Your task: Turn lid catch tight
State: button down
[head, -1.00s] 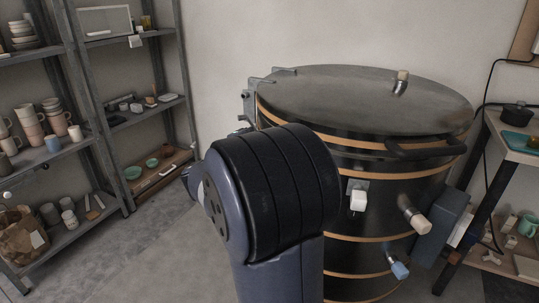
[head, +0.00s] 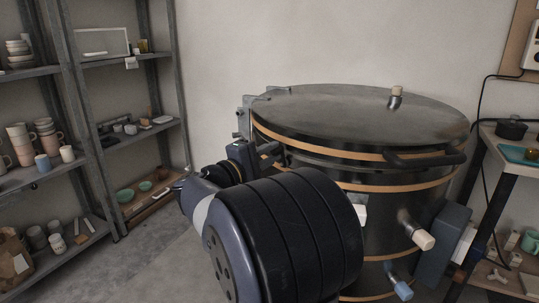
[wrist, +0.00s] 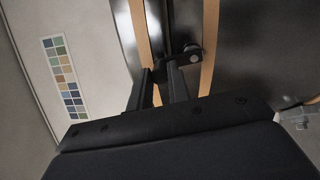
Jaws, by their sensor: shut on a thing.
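The round dark kiln (head: 400,176) has orange bands, and its flat grey lid (head: 340,108) rests on top. My gripper (head: 268,150) is at the kiln's left side, just below the lid rim. In the wrist view, my gripper (wrist: 160,74) has its two dark fingers shut on the lid catch (wrist: 192,50), a small dark fitting with a round metal end beside the orange bands. The fingers cover part of the catch. The head view does not show the catch clearly, as my gripper and arm are in front of it.
A metal shelf (head: 60,70) with cups and bowls stands at the left. A hinge bracket (head: 245,115) is on the kiln's left rim. A side table (head: 510,145) stands at the right. A colour chart (wrist: 64,76) shows on the wall. Floor is clear at lower left.

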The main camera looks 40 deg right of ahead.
jog(key=c, duration=1.3)
grip_release()
jog(key=shift+c, duration=0.2)
jog(key=shift+a, duration=0.1)
jog(key=s+a+p, duration=0.1)
jog(key=a+p, duration=0.1)
jog(key=a, duration=0.8)
jog(key=shift+a+f+p, duration=0.3)
jog(key=shift+f, duration=0.15)
